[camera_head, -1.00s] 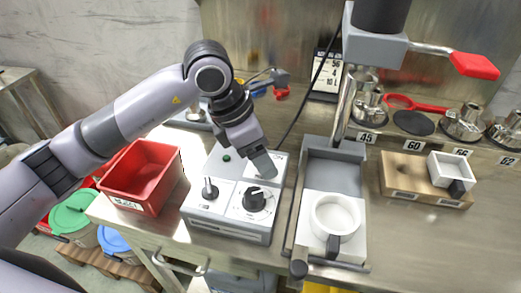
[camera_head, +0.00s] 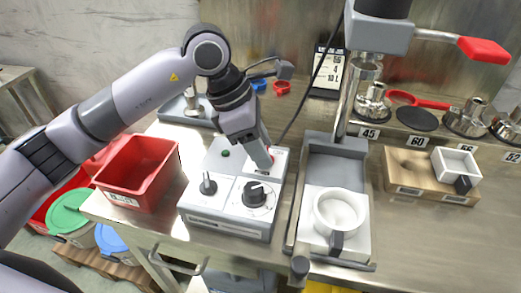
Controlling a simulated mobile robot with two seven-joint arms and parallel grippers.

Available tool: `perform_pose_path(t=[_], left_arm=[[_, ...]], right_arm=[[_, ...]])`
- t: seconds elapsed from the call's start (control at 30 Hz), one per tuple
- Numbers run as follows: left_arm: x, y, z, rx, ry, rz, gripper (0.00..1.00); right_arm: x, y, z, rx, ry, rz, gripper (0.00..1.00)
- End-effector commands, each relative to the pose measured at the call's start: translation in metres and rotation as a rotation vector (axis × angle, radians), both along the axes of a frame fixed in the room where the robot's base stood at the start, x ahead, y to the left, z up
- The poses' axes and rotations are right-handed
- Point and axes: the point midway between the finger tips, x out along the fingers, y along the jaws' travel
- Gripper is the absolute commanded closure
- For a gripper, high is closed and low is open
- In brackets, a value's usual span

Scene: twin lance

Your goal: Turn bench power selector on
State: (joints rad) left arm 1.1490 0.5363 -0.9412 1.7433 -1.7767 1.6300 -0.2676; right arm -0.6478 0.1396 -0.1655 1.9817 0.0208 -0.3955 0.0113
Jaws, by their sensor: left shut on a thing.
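A grey control box (camera_head: 228,223) stands on the bench. Its front carries a toggle lever (camera_head: 208,184) on the left and a black rotary knob (camera_head: 255,194) on a white dial on the right. A green button or lamp (camera_head: 225,153) sits at its back left. My left gripper (camera_head: 264,163) points down at the box's back right panel, behind the black knob, and is shut on a small part there. A bit of red (camera_head: 272,154) shows beside the fingertips; the fingers hide most of that part. Which control is the bench power selector cannot be read. My right gripper is not in view.
A red bin (camera_head: 138,174) stands left of the box. A grey press (camera_head: 333,170) with a white tray and round cup (camera_head: 340,212) is close on the right. A wooden block (camera_head: 430,180) and metal dies stand further right.

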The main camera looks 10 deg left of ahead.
Motion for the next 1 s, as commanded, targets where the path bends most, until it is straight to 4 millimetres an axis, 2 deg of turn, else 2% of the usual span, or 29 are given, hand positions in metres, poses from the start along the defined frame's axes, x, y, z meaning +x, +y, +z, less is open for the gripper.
perform_pose_path(t=[0.1,0.6,1.0], left_arm=[[0.002,0.001,-0.002,0.000,-0.002,-0.109,0.88],[0.007,0.000,0.000,-0.001,-0.002,-0.556,0.88],[0.008,-0.001,0.001,-0.001,-0.002,-0.754,0.88]], right_arm=[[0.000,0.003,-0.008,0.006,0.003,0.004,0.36],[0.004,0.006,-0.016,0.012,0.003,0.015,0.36],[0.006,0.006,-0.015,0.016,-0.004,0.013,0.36]])
